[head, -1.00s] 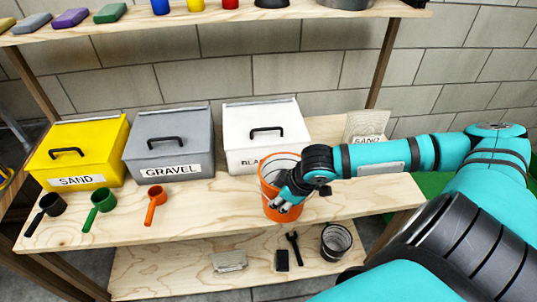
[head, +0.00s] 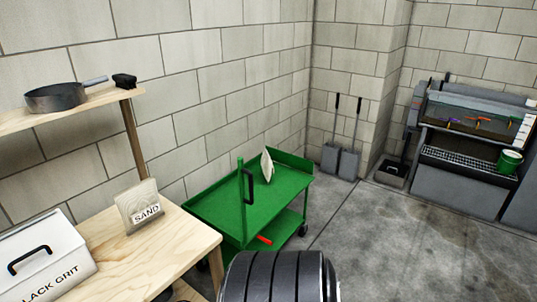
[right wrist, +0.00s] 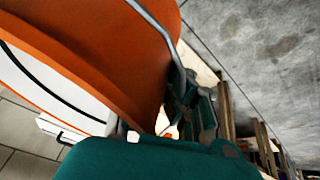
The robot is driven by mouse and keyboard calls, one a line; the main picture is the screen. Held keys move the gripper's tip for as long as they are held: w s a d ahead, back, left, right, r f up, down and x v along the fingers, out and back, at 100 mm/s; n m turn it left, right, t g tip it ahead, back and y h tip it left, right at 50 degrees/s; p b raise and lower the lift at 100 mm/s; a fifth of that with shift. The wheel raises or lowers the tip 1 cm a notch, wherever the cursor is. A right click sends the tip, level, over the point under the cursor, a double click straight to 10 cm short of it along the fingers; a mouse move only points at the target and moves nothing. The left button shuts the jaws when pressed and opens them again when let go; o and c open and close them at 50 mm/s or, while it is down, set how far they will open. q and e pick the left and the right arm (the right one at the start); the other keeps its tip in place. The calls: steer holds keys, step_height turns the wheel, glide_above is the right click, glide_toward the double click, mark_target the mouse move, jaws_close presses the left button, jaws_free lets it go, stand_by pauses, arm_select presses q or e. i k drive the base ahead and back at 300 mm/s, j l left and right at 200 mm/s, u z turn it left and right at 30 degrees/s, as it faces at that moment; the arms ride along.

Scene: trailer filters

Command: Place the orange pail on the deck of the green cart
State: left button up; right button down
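The green cart (head: 222,208) stands against the block wall in the head view, with an upright post and handle at its near end. A pale flat object (head: 267,165) stands on its upper deck; the rest of the deck is mostly bare. The orange pail (right wrist: 115,62) fills much of the right wrist view, with its wire handle and a white inner face showing. My right gripper (right wrist: 172,122) is at the pail's edge and appears shut on it; its fingertips are partly hidden. Neither pail nor gripper shows in the head view. My left gripper is out of view.
The wooden bench (head: 170,245) at left holds a white black-grit bin (head: 50,250) and a SAND sign (head: 146,214). A pan (head: 56,97) sits on the shelf above. A red item (head: 264,239) lies on the cart's lower shelf. The concrete floor (head: 400,245) right of the cart is open.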

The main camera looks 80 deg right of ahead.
mark_target(247, 197)
steer(key=l+z, duration=0.35)
steer(key=i+l+z, duration=0.1)
steer(key=l+z, duration=0.2)
steer(key=i+l+z, duration=0.15)
steer(key=l+z, duration=0.2)
steer(key=i+l, duration=0.2)
steer(key=l, duration=0.25)
steer(key=i+l+z, duration=0.1)
steer(key=l, duration=0.35)
steer(key=i+l, duration=0.3)
steer(key=i+l+z, duration=0.1)
steer(key=l, duration=0.45)
steer(key=i+l, duration=0.35)
steer(key=i+l+z, duration=0.1)
steer(key=l, duration=0.35)
steer(key=i, duration=0.1)
